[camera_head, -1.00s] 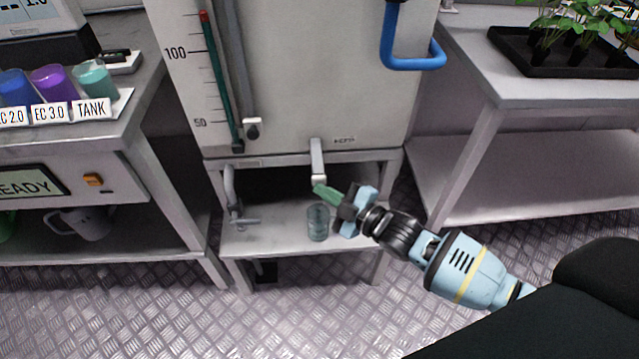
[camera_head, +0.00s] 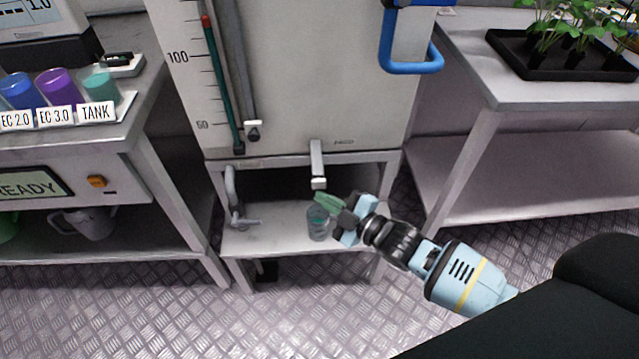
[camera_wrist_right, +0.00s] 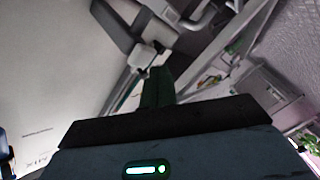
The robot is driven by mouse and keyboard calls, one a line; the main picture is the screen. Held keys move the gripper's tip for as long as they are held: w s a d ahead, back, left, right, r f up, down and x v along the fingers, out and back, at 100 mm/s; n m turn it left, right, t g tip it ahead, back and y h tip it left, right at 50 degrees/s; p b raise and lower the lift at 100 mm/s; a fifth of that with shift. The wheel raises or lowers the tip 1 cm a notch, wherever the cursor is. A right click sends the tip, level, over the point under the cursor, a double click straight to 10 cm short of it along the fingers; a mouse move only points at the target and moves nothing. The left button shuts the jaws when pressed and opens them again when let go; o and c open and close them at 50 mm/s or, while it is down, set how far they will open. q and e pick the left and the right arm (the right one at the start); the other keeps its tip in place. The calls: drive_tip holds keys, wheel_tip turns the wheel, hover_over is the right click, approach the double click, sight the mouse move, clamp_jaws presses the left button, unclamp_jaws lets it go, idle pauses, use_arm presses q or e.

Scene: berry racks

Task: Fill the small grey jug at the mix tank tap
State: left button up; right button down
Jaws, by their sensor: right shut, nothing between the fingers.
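The mix tank (camera_head: 290,85) is a large pale tank on a metal stand. Its tap (camera_head: 317,165) juts from the lower front. A clear greyish vessel (camera_head: 318,228) stands upright on the stand's shelf below the tap, with a teal patch showing inside. A grey jug (camera_head: 92,223) with a handle sits on the lower shelf of the left bench. My right gripper (camera_head: 326,201) is shut and empty, its green fingers just below the tap and above the clear vessel. The shut fingers also show in the right wrist view (camera_wrist_right: 157,88). My left gripper is not in view.
A grey pipe (camera_head: 232,198) stands at the left of the stand shelf (camera_head: 270,238). A blue handle (camera_head: 415,66) juts from the tank's right side. Cups of coloured liquid stand on the left bench (camera_head: 140,115). A plant tray (camera_head: 560,65) is on the right bench.

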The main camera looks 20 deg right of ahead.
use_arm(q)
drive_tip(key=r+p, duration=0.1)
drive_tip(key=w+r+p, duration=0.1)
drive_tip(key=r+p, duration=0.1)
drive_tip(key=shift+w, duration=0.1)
use_arm(e)
drive_tip(key=s, duration=0.2)
drive_tip(key=s+a, duration=0.1)
drive_tip(key=s, duration=0.1)
drive_tip(key=shift+s+a, duration=0.2)
drive_tip(key=shift+s, duration=0.2)
